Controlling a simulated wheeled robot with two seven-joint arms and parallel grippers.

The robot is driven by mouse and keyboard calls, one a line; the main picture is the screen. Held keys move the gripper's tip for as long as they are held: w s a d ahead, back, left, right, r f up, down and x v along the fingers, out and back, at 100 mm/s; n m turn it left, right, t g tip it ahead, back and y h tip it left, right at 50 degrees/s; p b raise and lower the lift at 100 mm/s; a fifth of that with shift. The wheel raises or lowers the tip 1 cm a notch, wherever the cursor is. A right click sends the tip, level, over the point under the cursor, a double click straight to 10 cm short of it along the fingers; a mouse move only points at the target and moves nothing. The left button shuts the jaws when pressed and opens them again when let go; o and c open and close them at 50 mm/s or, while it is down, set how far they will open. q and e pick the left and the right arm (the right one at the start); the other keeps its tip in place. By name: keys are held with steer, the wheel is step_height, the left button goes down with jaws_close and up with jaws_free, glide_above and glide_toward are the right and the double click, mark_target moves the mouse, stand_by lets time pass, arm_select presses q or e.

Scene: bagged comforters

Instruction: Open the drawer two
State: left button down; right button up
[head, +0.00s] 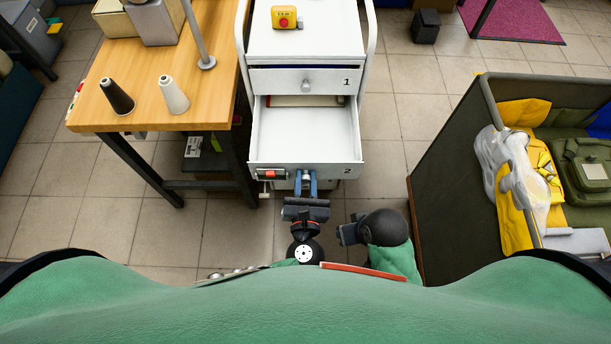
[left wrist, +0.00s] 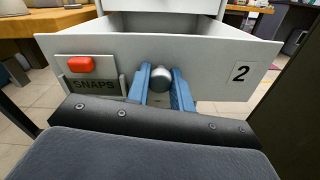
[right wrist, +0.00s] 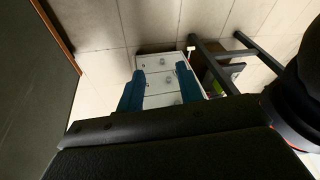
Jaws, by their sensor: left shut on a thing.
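Drawer two (head: 305,125) of the white cabinet is pulled out, with its label "2" on the front at right. It also shows in the left wrist view (left wrist: 215,70), with a red tab and a "SNAPS" plate at left. My left gripper (head: 306,178) is at the drawer's front, its blue fingers shut on the round metal knob (left wrist: 160,78). My right gripper (right wrist: 160,88) shows open and empty in its wrist view. In the head view it is low, right of the left gripper, and its fingers are hard to make out.
Drawer one (head: 308,80) is closed above. A yellow device with a red button (head: 285,18) sits on the cabinet top. A wooden table (head: 150,75) with two thread cones stands at left. A grey-walled bin (head: 455,165) with bagged goods stands at right. Tiled floor shows between.

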arm_select(q)
steer(key=c, duration=1.2)
jaws_free()
steer(key=shift+c, duration=0.2)
steer(key=s+b, duration=0.1)
steer(key=s, duration=0.6)
steer(key=shift+s+b, duration=0.3)
steer(key=shift+s, duration=0.1)
arm_select(e)
steer(key=shift+w+a+f+t+y, duration=0.15)
steer(key=shift+w+a+f, duration=0.1)
steer(key=shift+a+f, duration=0.35)
steer(key=shift+w+a+f+t+y, duration=0.15)
steer(key=shift+w+a+f, duration=0.05)
steer(key=shift+a+f, duration=0.35)
steer(key=shift+s+d, duration=0.1)
steer(key=shift+s, duration=0.05)
